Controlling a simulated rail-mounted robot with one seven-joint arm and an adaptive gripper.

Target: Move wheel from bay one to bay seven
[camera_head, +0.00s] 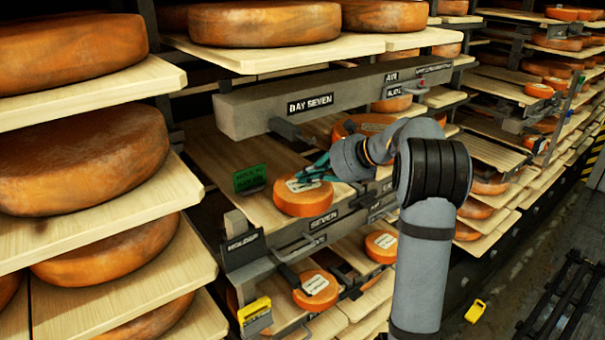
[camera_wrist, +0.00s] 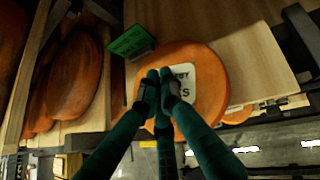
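An orange cheese wheel (camera_head: 301,200) with a white label sits over the front of the bay seven shelf (camera_head: 228,163), above the "SEVEN" plate. My gripper (camera_head: 307,178), with teal fingers, reaches from the right over the top of this wheel, near its label. In the wrist view the wheel (camera_wrist: 205,75) lies flat behind my fingers (camera_wrist: 161,90), whose tips lie close together at the label's left edge. The contact is hidden, so I cannot tell whether they grip the wheel. The sign (camera_head: 311,103) above reads "BAY SEVEN". No bay one sign is readable.
A green sign (camera_head: 250,178) stands left of the wheel and also shows in the wrist view (camera_wrist: 132,41). A grey beam (camera_head: 245,114) crosses above. A labelled wheel (camera_head: 316,289) is on a lower shelf near a yellow tag (camera_head: 254,310). Large wheels fill racks at left.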

